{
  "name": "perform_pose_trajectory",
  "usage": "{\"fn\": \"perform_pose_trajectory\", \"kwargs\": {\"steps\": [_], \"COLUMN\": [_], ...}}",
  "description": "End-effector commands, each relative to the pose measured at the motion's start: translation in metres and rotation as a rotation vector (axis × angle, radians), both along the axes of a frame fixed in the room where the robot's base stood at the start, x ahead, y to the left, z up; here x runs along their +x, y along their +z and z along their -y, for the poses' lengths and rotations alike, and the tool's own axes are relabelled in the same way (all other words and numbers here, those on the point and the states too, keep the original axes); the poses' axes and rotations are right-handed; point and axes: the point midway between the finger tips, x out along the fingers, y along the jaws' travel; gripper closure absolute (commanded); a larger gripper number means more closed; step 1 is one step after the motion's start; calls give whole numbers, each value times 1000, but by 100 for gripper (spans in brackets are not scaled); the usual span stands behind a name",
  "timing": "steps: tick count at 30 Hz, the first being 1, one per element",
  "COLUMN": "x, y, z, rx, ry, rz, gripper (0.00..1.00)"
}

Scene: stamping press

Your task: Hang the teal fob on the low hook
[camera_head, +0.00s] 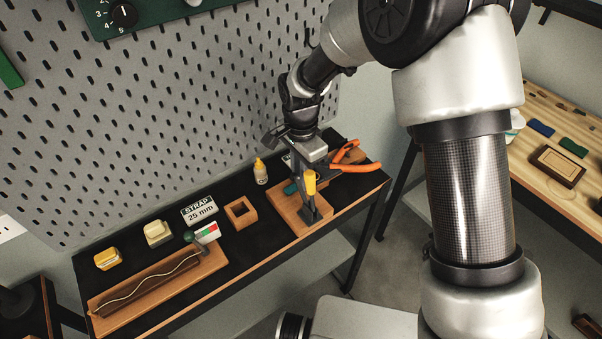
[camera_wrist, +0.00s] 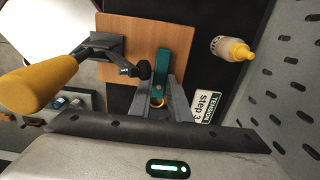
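The teal fob (camera_wrist: 161,70) lies on a wooden board (camera_wrist: 118,30) in the wrist view, with a brass-coloured ring (camera_wrist: 158,102) at its near end. In the head view a small piece of the fob (camera_head: 290,187) shows on the board (camera_head: 285,208), beside a clamp with a yellow handle (camera_head: 310,183). My gripper (camera_wrist: 159,92) points down at the fob, its fingers on either side of the ring end. Gaps show beside the fob, so the gripper looks open. Finger contact is unclear. I cannot make out the low hook.
The clamp's yellow handle (camera_wrist: 40,82) stands close to my gripper. An open wooden box (camera_head: 241,212) sits further left. A grey pegboard (camera_head: 150,110) rises behind the bench.

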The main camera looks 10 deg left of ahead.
Motion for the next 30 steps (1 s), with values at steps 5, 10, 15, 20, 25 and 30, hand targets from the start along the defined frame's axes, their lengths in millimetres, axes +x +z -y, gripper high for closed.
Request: {"fn": "perform_pose_trajectory", "kwargs": {"steps": [5, 10, 15, 20, 25, 30], "x": [0, 0, 0, 0, 0, 0], "y": [0, 6, 17, 26, 37, 47], "z": [0, 0, 0, 0, 0, 0], "rx": [-1, 0, 1, 1, 0, 1], "ry": [0, 0, 0, 0, 1, 1], "rz": [-1, 0, 1, 1, 0, 1], "gripper": [100, 100, 100, 100, 100, 100]}}
